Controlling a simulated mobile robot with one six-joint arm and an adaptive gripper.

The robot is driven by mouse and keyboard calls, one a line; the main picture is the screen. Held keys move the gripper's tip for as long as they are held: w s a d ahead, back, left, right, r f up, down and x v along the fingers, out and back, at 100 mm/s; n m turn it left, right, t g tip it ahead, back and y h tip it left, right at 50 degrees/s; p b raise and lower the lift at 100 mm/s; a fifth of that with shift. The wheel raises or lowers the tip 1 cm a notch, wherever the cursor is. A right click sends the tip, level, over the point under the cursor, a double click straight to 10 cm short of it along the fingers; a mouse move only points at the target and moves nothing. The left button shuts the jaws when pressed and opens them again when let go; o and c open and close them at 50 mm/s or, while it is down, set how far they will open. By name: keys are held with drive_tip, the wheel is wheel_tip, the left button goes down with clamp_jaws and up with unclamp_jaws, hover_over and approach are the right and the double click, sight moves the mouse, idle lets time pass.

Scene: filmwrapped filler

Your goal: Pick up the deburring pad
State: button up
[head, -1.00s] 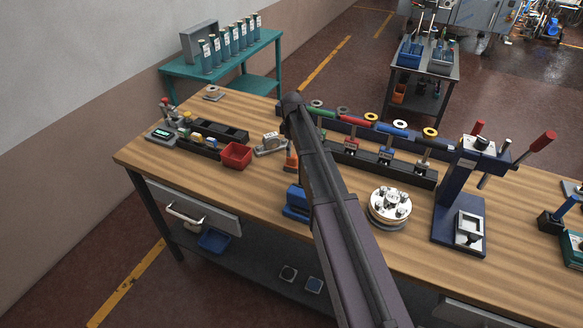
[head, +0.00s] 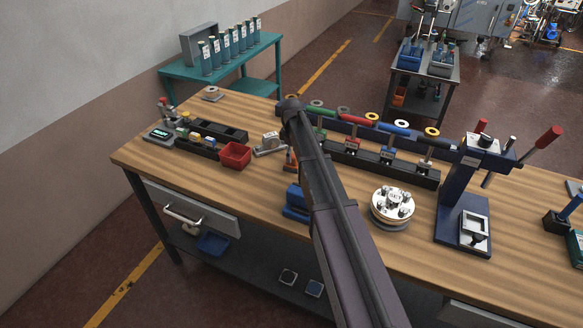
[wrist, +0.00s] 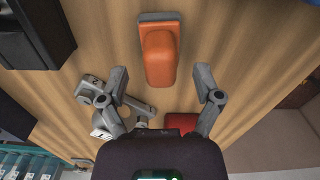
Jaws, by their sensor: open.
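The deburring pad looks to be the orange block with a grey base (wrist: 160,55) in the wrist view, lying on the wooden bench. In the head view only a sliver of orange (head: 290,160) shows beside my arm, which hides most of it. My gripper (wrist: 161,76) is open, with one finger on each side of the pad's near end in the picture. The fingers stand apart from the pad, and nothing is held. The gap in height between fingertips and pad is hard to tell.
A grey metal tool (wrist: 138,106) and a red bin (wrist: 182,124) lie near the gripper. A black rack (head: 375,160) with coloured-handled tools stands behind my arm. A blue block (head: 296,202) and a round metal fixture (head: 392,206) sit toward the front. Bare wood surrounds the pad.

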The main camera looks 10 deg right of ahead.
drive_tip(key=shift+f+b, duration=0.95)
drive_tip(key=shift+f, duration=0.25)
clamp_jaws()
